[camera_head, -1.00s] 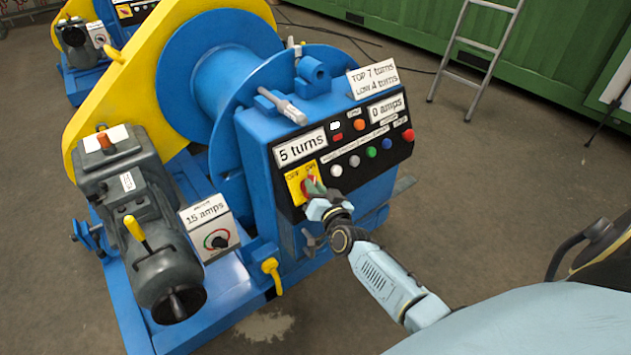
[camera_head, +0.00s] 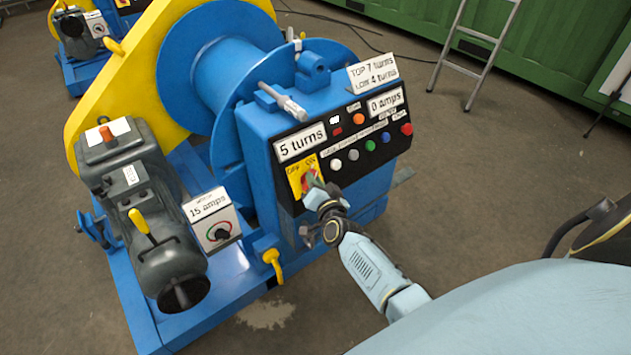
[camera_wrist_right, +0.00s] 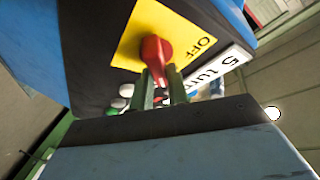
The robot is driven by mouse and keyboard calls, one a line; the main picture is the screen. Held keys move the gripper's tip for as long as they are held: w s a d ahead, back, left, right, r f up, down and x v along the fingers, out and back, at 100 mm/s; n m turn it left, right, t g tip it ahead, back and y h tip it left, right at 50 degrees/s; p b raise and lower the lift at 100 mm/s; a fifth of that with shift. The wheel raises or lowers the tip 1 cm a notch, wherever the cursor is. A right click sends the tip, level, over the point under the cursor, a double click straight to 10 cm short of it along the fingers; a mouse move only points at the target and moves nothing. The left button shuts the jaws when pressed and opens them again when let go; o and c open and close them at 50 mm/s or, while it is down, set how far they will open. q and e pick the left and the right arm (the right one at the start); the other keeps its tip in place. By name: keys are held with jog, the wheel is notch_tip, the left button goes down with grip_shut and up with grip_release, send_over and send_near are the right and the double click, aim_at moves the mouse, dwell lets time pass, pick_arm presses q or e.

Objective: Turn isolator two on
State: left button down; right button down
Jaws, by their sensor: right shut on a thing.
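A red rotary switch knob (camera_wrist_right: 153,50) sits on a yellow plate (camera_wrist_right: 185,25) marked OFF. In the head view the yellow plate (camera_head: 295,183) is at the left of the black control panel, with OFF at its left and ON at its right. My right gripper (camera_head: 314,182) reaches the knob from the front. In the right wrist view its green fingers (camera_wrist_right: 161,85) are shut on the knob's lower part. The fingers partly hide the knob, and its exact angle is hard to tell. No label reading "two" is legible. My left gripper is not in view.
The panel (camera_head: 345,150) has several coloured buttons right of the switch and a "5 turns" label. A blue winch drum (camera_head: 215,60), grey motor (camera_head: 140,205) and 15 amps box (camera_head: 213,222) stand left. A ladder (camera_head: 475,45) stands behind.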

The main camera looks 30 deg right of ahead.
jog(key=c, duration=1.4)
grip_release()
jog(key=shift+o, duration=0.2)
